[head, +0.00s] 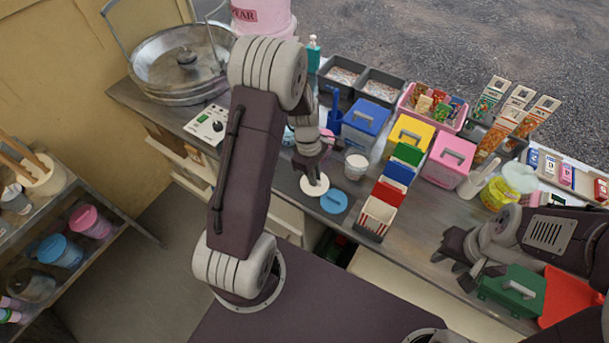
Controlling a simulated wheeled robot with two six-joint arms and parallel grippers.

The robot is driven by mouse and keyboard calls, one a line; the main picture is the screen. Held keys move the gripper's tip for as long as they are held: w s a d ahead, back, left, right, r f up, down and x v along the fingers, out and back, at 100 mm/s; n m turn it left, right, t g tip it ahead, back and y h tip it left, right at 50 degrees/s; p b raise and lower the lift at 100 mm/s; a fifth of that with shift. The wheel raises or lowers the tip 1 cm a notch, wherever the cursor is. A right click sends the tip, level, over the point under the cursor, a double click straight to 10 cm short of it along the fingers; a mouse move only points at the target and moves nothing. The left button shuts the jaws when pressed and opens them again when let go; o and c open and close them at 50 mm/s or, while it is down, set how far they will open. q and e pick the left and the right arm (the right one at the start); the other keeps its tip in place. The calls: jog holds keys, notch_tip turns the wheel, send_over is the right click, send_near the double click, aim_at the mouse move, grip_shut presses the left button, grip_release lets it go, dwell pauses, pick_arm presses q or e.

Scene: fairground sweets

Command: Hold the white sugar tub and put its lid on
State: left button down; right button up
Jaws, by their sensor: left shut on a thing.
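The white sugar tub (356,168) stands upright and uncovered on the counter, in the middle of the head view. A round white lid (315,188) is just left of it, low over the counter's front part. My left gripper (313,172) points down and is shut on the lid's top; whether the lid touches the counter I cannot tell. My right gripper (461,267) is at the lower right, well away from the tub, its dark fingers apart and nothing between them, beside a green box.
A blue lid (334,201) lies right of the white lid. A striped carton (377,215), a blue box (365,121) and a yellow box (409,136) crowd the tub's right and back. The green box (515,290) and a red tray (568,297) are near my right arm.

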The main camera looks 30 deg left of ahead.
pick_arm(q)
jog(key=s+d+r, duration=0.2)
jog(key=d+r, duration=0.2)
jog(key=d, duration=0.2)
jog(key=shift+s+d, duration=0.15)
